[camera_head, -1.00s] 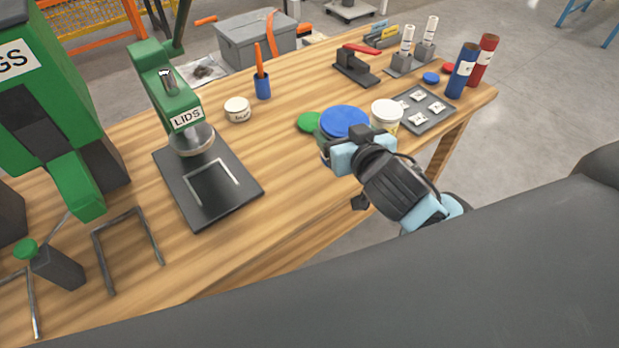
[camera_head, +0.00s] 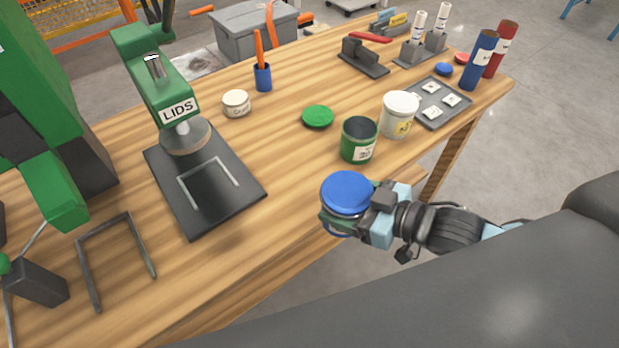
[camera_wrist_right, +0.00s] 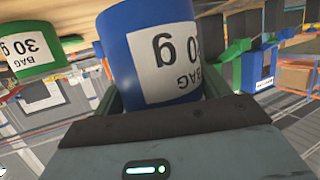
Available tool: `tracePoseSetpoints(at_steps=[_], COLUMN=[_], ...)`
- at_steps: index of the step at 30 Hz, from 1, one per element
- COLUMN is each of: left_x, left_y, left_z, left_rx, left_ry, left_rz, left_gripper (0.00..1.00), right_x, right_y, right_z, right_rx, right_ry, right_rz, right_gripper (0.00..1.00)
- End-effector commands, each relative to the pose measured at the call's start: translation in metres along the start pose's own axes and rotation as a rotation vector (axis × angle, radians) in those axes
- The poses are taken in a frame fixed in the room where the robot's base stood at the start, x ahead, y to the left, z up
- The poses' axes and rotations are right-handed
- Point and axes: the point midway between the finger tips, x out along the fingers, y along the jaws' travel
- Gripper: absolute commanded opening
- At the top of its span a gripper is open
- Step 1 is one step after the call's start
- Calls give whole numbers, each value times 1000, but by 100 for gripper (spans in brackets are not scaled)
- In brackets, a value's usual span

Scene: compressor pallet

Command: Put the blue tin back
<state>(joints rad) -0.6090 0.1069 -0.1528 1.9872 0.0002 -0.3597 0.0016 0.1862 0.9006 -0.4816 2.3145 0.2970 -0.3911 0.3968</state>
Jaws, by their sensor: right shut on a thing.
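The blue tin (camera_head: 347,192) has a blue lid on top and looks upright. My right gripper (camera_head: 350,220) is shut on its side and holds it at the table's front edge in the head view. In the right wrist view the blue tin (camera_wrist_right: 120,45) fills the middle between the fingers, with a white label reading "BAG 30 g" that appears upside down. I cannot tell how high it is above the table. My left gripper is not in view.
A dark-topped green tin (camera_head: 358,140) and a white tub (camera_head: 399,115) stand behind it. A green lid (camera_head: 318,117) lies nearby. The green LIDS press (camera_head: 165,85) stands on a dark plate (camera_head: 225,205) at left. The wooden table (camera_head: 285,185) between is clear.

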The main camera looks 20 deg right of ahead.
Motion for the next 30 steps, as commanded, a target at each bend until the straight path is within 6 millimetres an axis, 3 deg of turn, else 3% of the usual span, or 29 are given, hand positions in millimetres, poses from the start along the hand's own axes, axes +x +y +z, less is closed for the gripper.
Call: tracePoseSetpoints(at_steps=[4,14,30], left_x=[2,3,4], left_y=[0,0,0], left_z=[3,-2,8], left_rx=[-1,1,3], left_ry=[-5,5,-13], left_rz=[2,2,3], left_gripper=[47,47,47], right_x=[-4,2,69], right_y=[-5,-1,46], right_z=[7,4,-9], right_rx=[-15,-18,-18], right_ry=[0,6,5], right_rz=[-43,-48,-46], right_gripper=[14,14,14])
